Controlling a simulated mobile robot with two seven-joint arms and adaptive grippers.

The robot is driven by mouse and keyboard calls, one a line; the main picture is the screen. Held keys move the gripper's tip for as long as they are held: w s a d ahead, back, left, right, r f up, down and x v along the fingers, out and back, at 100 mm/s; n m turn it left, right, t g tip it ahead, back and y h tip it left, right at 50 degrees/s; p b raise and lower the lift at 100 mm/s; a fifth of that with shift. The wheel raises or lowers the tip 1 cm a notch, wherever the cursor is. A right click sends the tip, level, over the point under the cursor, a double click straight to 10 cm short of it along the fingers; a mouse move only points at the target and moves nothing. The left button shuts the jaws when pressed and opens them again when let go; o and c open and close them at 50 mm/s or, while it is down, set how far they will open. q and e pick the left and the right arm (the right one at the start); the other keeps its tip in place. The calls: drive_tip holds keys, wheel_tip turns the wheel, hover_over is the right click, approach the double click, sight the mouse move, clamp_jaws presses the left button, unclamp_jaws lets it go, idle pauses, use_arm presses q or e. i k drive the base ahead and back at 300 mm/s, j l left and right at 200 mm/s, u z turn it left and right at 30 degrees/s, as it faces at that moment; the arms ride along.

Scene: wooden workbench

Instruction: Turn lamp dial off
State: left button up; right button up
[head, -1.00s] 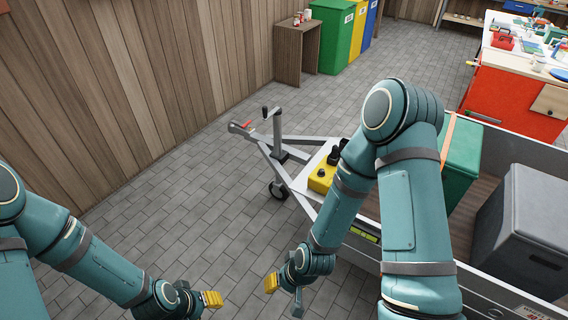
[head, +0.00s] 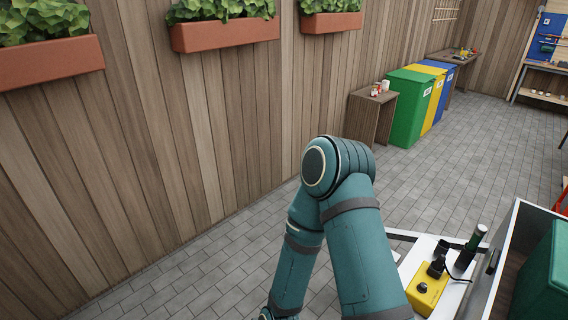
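A yellow box (head: 427,289) with black knob-like parts on top sits on a white surface at the lower right of the head view. A dark upright cylinder (head: 470,249) with a green upper part stands just behind it to the right. I cannot tell whether either is the lamp, and no dial is clear enough to read.
A grey trailer with a green box (head: 545,275) is at the lower right. A wooden wall with planters (head: 225,34) runs along the left. A small wooden table (head: 371,118) and green, yellow and blue bins (head: 408,108) stand at the back. The paved floor (head: 455,175) between is clear.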

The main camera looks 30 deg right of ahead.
sight(421, 288)
drive_tip(key=i+z, duration=0.45)
drive_tip(key=i, duration=0.15)
drive_tip(key=i+j+z, duration=0.4)
drive_tip(key=i+z, duration=0.2)
drive_tip(key=z, duration=0.25)
drive_tip(key=i+j+z, duration=0.1)
drive_tip(key=z, duration=0.4)
drive_tip(key=i+j+z, duration=0.2)
drive_tip(key=z, duration=0.25)
drive_tip(key=i+j+z, duration=0.1)
drive_tip(key=z, duration=0.35)
drive_tip(key=i+j+z, duration=0.15)
drive_tip(key=z, duration=0.35)
drive_tip(key=j+z, duration=0.25)
drive_tip(key=z, duration=0.2)
drive_tip(key=i+j+z, duration=0.1)
drive_tip(key=z, duration=0.3)
drive_tip(key=j+z, duration=0.4)
drive_tip(key=i+j+z, duration=0.1)
drive_tip(key=z, duration=0.3)
drive_tip(key=j+z, duration=0.8)
drive_tip(key=k+j, duration=0.05)
drive_tip(key=j, duration=0.05)
